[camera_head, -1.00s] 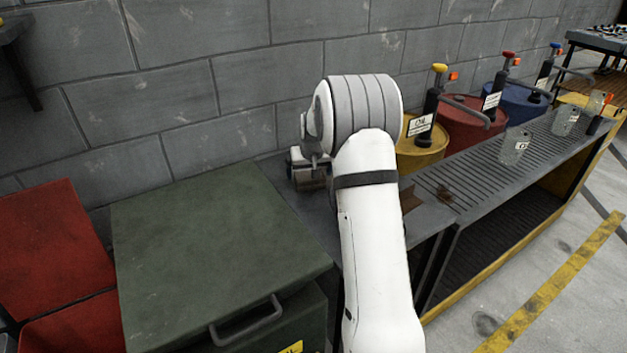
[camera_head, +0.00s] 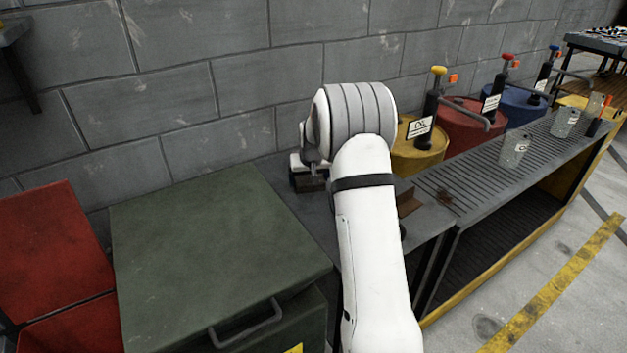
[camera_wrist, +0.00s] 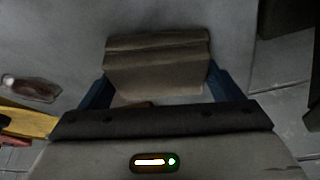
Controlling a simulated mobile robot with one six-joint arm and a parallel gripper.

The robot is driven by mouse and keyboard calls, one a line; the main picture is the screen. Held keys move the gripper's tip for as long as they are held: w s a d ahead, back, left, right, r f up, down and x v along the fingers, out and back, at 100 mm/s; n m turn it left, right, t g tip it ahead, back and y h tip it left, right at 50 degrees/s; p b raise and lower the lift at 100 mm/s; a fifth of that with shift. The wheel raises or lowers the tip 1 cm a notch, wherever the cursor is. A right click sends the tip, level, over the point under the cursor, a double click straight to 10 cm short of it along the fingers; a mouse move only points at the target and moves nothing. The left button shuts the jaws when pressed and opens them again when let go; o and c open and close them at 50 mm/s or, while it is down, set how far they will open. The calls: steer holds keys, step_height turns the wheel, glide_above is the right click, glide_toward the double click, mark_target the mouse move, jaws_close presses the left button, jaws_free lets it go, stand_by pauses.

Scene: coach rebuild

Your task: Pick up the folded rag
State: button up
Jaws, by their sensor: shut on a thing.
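The folded rag (camera_wrist: 157,62) is a grey-brown, layered bundle in the wrist view. The two blue fingers of my gripper (camera_wrist: 157,82) stand at its left and right sides and are shut on it. In the head view my gripper (camera_head: 308,178) is at the back of the grey bench top, near the wall, partly behind my white arm. The rag cannot be made out clearly there. Whether it touches the bench top or is clear of it, I cannot tell.
A green lidded bin (camera_head: 210,255) stands left of the bench top. A brown angular piece (camera_head: 408,203) lies right of my arm. Yellow (camera_head: 418,150), red (camera_head: 465,128) and blue (camera_head: 520,105) drums with pumps stand behind the slatted bench (camera_head: 500,165). The block wall is close behind.

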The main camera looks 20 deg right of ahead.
step_height(320, 180, up, 10)
steer(key=shift+r+p, duration=0.1)
steer(key=shift+p, duration=0.45)
